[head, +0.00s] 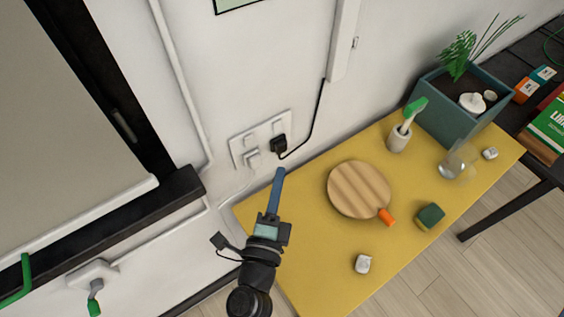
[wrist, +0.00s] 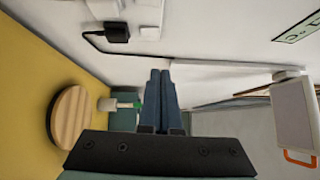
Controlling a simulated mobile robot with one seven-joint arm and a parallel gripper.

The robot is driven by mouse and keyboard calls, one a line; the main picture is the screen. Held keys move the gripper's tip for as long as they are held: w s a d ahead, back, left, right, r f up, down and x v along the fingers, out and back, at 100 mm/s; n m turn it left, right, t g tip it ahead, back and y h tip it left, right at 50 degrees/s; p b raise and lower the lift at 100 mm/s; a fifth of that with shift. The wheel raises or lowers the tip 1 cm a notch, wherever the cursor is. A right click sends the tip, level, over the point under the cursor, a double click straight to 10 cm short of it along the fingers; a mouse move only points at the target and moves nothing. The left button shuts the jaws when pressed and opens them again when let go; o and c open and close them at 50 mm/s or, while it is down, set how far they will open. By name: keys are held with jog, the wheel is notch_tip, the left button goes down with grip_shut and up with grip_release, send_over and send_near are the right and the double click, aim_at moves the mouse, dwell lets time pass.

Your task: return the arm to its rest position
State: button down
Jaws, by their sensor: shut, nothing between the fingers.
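My gripper (head: 280,172) is above the left part of the yellow table (head: 309,255) in the head view. Its blue fingers are together and hold nothing. In the wrist view the closed fingers (wrist: 160,75) point toward the white wall. In the head view the fingertips appear just below the wall socket plate (head: 240,150). I cannot tell how far the fingers are from the wall.
A round wooden board (head: 358,188), an orange object (head: 386,217), a sponge (head: 430,216), a small white object (head: 362,264), a brush in a holder (head: 399,138), a clear glass (head: 452,165) and a teal planter (head: 440,112) stand on the table. A black plug (head: 279,144) sits in the socket.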

jog(key=shift+s+a, duration=0.1)
jog(key=shift+s, duration=0.4)
jog(key=shift+s+r, duration=0.1)
jog(key=shift+s, duration=0.05)
jog(key=w+a+r+n+t+y, duration=0.15)
jog(key=r+n, duration=0.25)
jog(key=r, duration=0.7)
jog(key=w+a+r+n+t+y, duration=0.1)
jog(key=w+r+n+t+y, duration=0.3)
jog(key=r, duration=0.7)
jog(key=w+a+r+n+y, duration=0.15)
jog(key=r+n, duration=0.35)
jog(key=r, duration=0.5)
jog(key=s+d+r+n+t+h, duration=0.2)
jog(key=s+r, duration=0.4)
jog(key=r, duration=0.5)
jog(key=s+d+r+n+t+h, duration=0.1)
jog(key=s+d+r+n, duration=0.3)
jog(key=r, duration=0.8)
jog(key=shift+s+r+n+t+h, duration=0.3)
jog(key=shift+s+n+h, duration=0.3)
jog(key=shift+s, duration=0.25)
